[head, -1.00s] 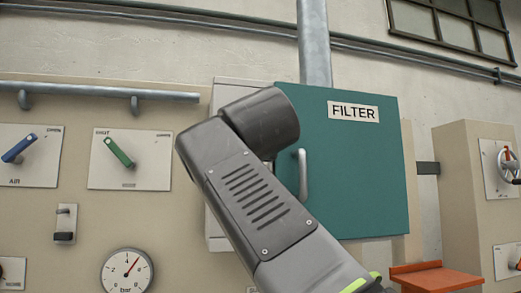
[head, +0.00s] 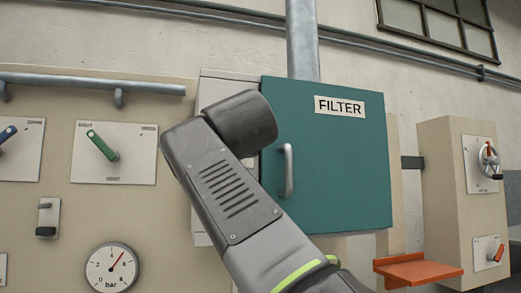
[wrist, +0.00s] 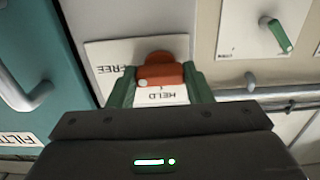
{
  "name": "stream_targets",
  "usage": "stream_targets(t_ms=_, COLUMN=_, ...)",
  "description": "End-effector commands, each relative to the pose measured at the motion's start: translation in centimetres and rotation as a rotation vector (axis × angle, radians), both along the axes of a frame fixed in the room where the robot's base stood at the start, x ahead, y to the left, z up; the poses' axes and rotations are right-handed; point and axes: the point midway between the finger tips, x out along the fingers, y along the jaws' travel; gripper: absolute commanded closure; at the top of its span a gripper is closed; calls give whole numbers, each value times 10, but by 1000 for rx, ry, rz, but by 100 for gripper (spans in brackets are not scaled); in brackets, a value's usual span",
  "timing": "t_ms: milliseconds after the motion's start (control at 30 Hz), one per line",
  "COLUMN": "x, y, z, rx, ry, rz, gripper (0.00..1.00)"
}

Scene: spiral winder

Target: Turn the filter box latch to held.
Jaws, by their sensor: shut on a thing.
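The filter box (head: 345,190) has a teal door with a FILTER label and a grey handle. The same door shows at the left of the wrist view (wrist: 25,70). The orange latch (wrist: 160,72) is on a white plate (wrist: 105,52) beside the door, with FREE and HELD printed upside down in the wrist view. The latch lies just above the HELD word in that picture. My gripper (wrist: 160,80) has its green fingers on either side of the latch and is shut on it. In the head view my arm hides the latch and the gripper.
A panel on the left carries a green-handled valve (head: 103,145), a blue-handled valve (head: 8,132) and a pressure gauge (head: 111,267). A grey rail (head: 90,83) runs above them. On the right are an orange shelf (head: 418,270) and a beige cabinet with a wheel (head: 488,160).

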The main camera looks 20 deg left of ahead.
Motion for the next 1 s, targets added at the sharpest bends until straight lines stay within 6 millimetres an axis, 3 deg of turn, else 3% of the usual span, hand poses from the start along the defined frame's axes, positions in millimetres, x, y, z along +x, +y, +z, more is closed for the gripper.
stream_targets(t_ms=367, x=0, y=0, z=1, rx=-166, ry=-100, rz=-1, gripper=77)
stream_targets(t_ms=1000, x=0, y=0, z=2, rx=-681, ry=-417, rz=0, gripper=77)
